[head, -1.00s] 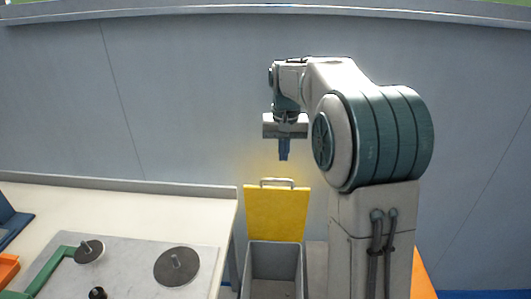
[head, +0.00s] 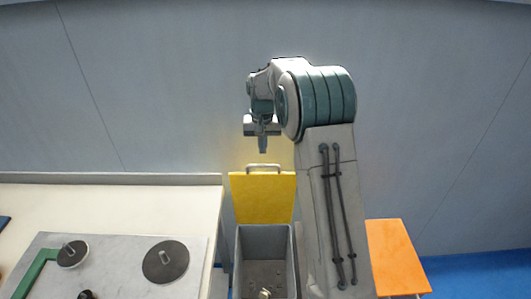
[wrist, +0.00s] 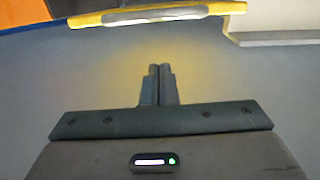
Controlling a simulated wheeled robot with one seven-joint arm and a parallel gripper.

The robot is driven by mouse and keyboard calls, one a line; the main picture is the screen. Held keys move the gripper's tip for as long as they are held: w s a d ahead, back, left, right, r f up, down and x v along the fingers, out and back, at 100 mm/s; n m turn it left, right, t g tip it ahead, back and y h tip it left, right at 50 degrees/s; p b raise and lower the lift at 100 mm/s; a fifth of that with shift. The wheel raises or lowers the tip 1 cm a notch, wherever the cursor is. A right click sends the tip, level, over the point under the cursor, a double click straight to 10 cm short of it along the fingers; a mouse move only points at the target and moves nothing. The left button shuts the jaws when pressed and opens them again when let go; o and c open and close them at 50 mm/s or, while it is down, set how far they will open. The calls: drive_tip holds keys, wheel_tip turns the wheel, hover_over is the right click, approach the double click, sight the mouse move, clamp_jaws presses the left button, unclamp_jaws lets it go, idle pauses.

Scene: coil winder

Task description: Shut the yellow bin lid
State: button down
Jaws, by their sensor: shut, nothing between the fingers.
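The yellow lid (head: 262,199) stands raised at the back of a grey bin (head: 242,262), with a pale bar handle (head: 263,168) along its top edge. The bin is open, and some small items lie on its floor. My gripper (head: 263,150) points down just above the handle, apart from it in the picture. Its fingers are closed together and empty. In the wrist view the shut fingers (wrist: 158,70) show in the middle, and the lid's yellow edge (wrist: 225,8) with the handle (wrist: 155,16) lies across the top.
A pale workbench (head: 185,203) stands left of the bin, with a grey plate, two dark discs (head: 166,261) and a green bar (head: 38,270) on it. An orange stool or table (head: 397,255) stands to the right. A grey wall (head: 150,90) rises behind.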

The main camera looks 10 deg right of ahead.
drive_tip(key=shift+s+a+f, duration=0.15)
drive_tip(key=shift+s, duration=0.75)
drive_tip(key=shift+s+a+f, duration=0.15)
drive_tip(key=shift+s, duration=0.75)
